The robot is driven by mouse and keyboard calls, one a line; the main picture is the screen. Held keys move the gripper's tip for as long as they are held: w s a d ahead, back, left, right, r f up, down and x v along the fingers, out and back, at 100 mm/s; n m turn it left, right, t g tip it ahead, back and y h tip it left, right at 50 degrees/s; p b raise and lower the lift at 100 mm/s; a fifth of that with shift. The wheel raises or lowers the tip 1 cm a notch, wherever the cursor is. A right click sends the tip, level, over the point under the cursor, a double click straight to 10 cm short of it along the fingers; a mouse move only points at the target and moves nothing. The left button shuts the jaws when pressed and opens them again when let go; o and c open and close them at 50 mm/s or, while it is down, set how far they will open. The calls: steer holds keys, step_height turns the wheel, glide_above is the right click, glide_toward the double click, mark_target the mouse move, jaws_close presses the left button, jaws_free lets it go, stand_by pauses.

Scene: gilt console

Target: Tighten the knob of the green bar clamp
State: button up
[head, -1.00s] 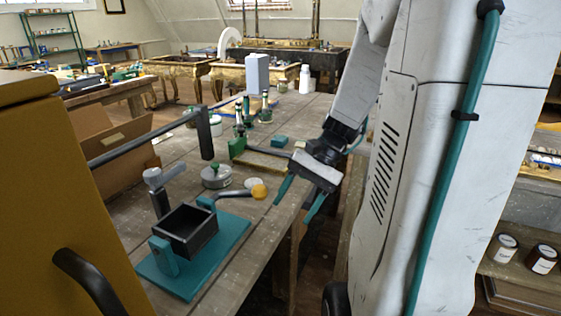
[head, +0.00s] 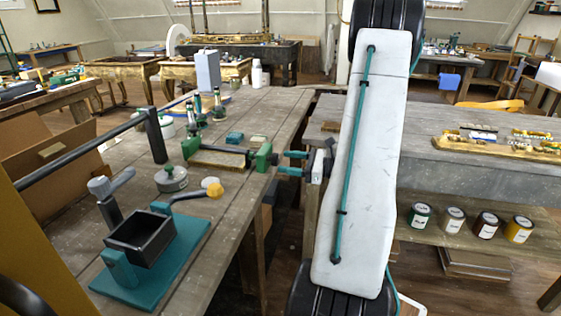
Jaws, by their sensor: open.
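The green bar clamp (head: 263,158) lies near the right edge of the wooden workbench, with a green jaw at each end of a dark bar and a flat tan piece between the jaws. Its small green knob (head: 274,159) is at the right end, by the table edge. My gripper (head: 281,163) has two teal fingers pointing left, one above the other. It is open and empty, with its fingertips close to the knob. I cannot tell whether they touch it or reach around it.
A teal-based fixture with a black box (head: 143,238) stands at the front of the workbench (head: 215,200). A grey bench (head: 410,160) with paint cans below stands to the right.

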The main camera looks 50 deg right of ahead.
steer(key=shift+x, duration=1.65)
steer(key=c, duration=1)
steer(key=shift+s+m, duration=0.1)
steer(key=shift+m, duration=1.8)
steer(key=o, duration=1)
steer(key=v, duration=0.7)
steer(key=shift+s, duration=0.35)
steer(key=shift+d, duration=0.1)
